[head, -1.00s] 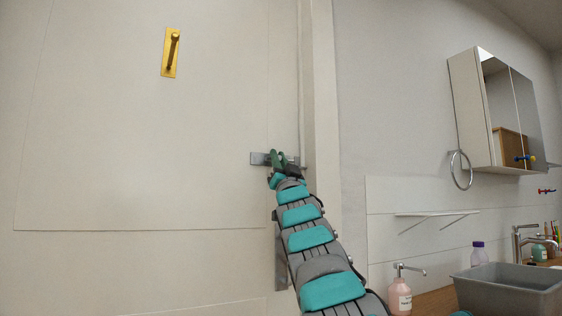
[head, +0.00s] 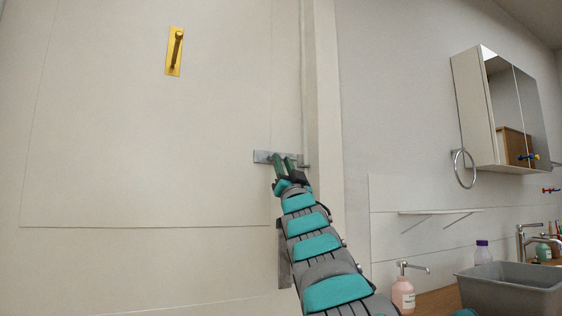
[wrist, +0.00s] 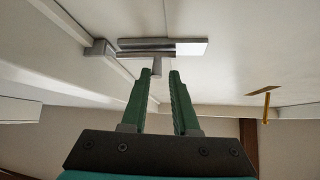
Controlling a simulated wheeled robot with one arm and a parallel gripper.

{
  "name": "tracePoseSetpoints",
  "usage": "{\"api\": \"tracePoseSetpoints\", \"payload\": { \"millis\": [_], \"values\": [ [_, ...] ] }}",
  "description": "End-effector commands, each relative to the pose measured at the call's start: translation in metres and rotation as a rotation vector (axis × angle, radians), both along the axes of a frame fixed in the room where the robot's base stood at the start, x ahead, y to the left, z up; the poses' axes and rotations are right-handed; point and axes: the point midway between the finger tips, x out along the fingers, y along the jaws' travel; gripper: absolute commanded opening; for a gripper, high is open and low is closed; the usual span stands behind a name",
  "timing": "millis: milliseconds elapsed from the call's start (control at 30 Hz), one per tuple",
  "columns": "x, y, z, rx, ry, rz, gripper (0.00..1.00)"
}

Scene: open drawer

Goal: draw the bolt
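The metal bolt (wrist: 190,48) is a grey plate with a rod on the white door, beside the frame. In the wrist view its short knob (wrist: 157,66) sticks out toward me. In the head view the bolt plate (head: 263,156) is partly covered by my gripper (head: 284,158). In the wrist view my gripper (wrist: 160,77) has two green fingers apart, one on each side of the knob's line. The knob's end is at or just ahead of the fingertips, with gaps on both sides. Nothing is held.
A brass door handle (head: 176,50) sits higher on the door to the left. The door frame (head: 322,110) runs just right of the bolt. A towel ring (head: 463,169), cabinet (head: 476,110), soap bottle (head: 403,294) and grey basin (head: 512,287) are farther right.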

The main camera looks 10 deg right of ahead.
Motion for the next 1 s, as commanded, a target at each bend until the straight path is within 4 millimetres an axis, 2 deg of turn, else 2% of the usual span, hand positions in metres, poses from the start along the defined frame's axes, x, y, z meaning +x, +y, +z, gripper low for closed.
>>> {"api": "tracePoseSetpoints", "payload": {
  "millis": [400,1000],
  "values": [
    [-0.028,-0.003,-0.026,0.001,0.000,0.001,0.28],
    [-0.032,-0.003,-0.030,0.000,-0.001,0.001,0.28]
  ]
}}
